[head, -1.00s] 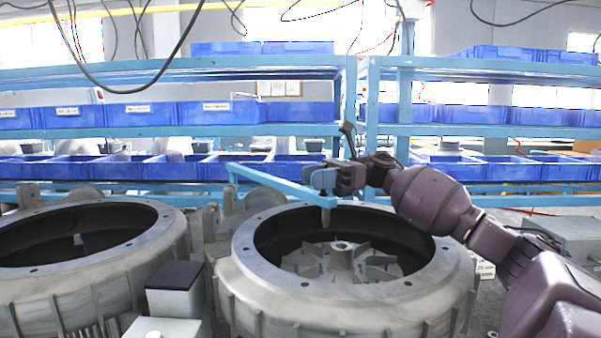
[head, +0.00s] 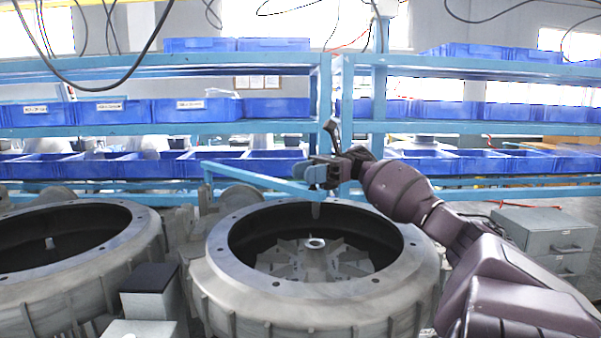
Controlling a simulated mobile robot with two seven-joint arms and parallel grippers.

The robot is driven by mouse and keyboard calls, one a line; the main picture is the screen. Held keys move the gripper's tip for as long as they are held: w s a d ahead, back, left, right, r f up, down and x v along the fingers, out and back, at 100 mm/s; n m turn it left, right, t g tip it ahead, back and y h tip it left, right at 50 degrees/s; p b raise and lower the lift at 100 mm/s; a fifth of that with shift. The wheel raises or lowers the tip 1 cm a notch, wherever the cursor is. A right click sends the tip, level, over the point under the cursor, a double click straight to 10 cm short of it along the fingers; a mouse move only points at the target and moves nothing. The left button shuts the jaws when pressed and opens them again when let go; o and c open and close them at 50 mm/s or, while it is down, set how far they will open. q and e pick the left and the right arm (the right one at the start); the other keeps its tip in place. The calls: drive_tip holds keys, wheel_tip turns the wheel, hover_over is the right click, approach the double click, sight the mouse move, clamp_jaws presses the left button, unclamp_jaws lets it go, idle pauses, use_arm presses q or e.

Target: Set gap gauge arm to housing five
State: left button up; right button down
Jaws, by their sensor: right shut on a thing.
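The gap gauge arm (head: 262,179) is a light blue bar reaching across the far rim of the right-hand round grey housing (head: 207,268). A short grey probe (head: 316,210) hangs from its right end over the housing's dark opening, appearing above and behind the impeller hub (head: 315,244). My right gripper (head: 322,175) is shut on the blue block at that end of the arm. The fingers partly hide the block. I cannot tell whether the probe touches anything. My left gripper is not in view.
Another round grey housing (head: 75,285) stands at the left. A dark-topped block (head: 150,279) sits between the housings. Blue shelving with blue bins (head: 275,107) runs behind. A grey drawer cabinet (head: 548,240) stands at the right. Cables hang overhead.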

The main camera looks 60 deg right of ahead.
drive_tip(key=shift+d+r, duration=0.2)
drive_tip(key=shift+r, duration=0.2)
drive_tip(key=c, duration=1.1)
unclamp_jaws()
drive_tip(key=shift+c, duration=0.2)
drive_tip(key=o, duration=0.4)
drive_tip(key=shift+d+f, duration=0.25)
drive_tip(key=shift+d, duration=0.1)
drive_tip(key=shift+a, duration=0.2)
drive_tip(key=b+v, duration=0.2)
drive_tip(key=v, duration=0.9)
drive_tip(key=shift+a, duration=0.1)
